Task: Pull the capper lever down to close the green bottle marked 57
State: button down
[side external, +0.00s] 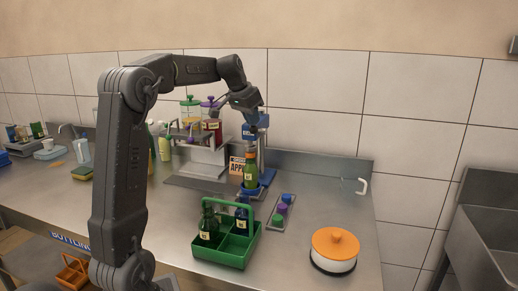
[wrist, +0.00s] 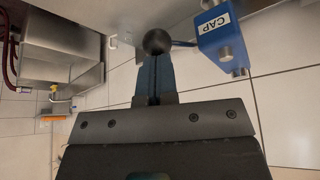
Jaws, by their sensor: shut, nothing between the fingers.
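The blue capper (side external: 262,150) stands at the back of the counter; its head, marked CAP, shows in the wrist view (wrist: 225,42). Its lever ends in a black ball knob (wrist: 157,42). A green bottle (side external: 250,182) with a pale label stands upright on the capper's blue base, under the head; the number is too small to read. Something orange shows around its top. My gripper (side external: 250,112) is beside the capper head, high above the bottle. In the wrist view my gripper's fingers (wrist: 154,62) are shut and empty, with their tips at the knob; whether they touch it I cannot tell.
A green crate (side external: 225,256) with bottles stands in front of the capper. A tray of coloured caps (side external: 281,214) lies right of it. An orange-lidded pot (side external: 334,250) is at the front right. Pump jars (side external: 211,112) stand behind on the left.

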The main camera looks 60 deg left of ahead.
aim_at(251, 129)
jog(key=shift+s+d+f, duration=0.15)
jog(key=shift+f, duration=0.9)
jog(key=shift+s+d+f, duration=0.1)
jog(key=shift+f, duration=0.8)
